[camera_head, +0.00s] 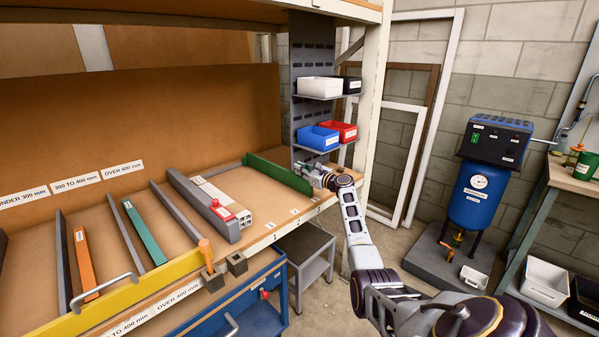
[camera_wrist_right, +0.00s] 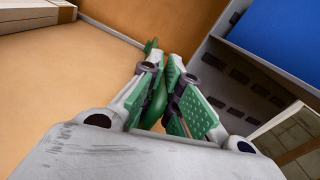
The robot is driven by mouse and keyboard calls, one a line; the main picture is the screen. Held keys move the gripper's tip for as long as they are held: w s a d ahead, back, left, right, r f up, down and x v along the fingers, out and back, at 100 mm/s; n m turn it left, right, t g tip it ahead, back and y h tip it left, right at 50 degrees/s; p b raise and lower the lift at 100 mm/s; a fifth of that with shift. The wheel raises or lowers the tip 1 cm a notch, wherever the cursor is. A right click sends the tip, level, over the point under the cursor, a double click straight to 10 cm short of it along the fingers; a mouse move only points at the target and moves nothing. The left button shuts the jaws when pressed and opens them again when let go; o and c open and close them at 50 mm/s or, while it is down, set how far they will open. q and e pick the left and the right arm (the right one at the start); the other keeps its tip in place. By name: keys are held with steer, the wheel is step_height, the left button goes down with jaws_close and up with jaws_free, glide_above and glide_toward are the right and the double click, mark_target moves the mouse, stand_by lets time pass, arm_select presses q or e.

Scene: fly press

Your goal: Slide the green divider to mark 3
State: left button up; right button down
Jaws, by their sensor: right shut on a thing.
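The green divider (camera_head: 275,171) is a long upright board on the wooden shelf, running from the back panel to the front edge. Small number labels lie along the front edge: one (camera_head: 270,225) on the left, one (camera_head: 294,211) in the middle and one (camera_head: 317,200) at the right. The divider's front end is close to the rightmost label; exact alignment I cannot tell. My right gripper (camera_head: 318,177) is shut on the divider's front end. In the right wrist view, the green divider (camera_wrist_right: 154,103) shows between the padded fingers (camera_wrist_right: 166,95). My left gripper is out of view.
White-grey bars (camera_head: 222,200) and a grey rail with a red clamp (camera_head: 222,212) lie left of the divider, with bare shelf between. A shelf post (camera_head: 371,90) and bins, blue (camera_head: 318,138) and red (camera_head: 343,130), stand right of it.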

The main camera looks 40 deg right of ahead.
steer(key=shift+d+r, duration=0.25)
steer(key=shift+r, duration=0.15)
steer(key=c, duration=1.7)
jaws_free()
steer(key=shift+o, duration=0.9)
steer(key=shift+d, duration=0.1)
steer(key=shift+f, duration=0.15)
steer(key=shift+s+f, duration=0.15)
steer(key=shift+s, duration=0.1)
steer(key=shift+s+f, duration=0.1)
steer(key=shift+s, duration=1.05)
steer(key=s, duration=0.9)
steer(key=shift+d, duration=0.2)
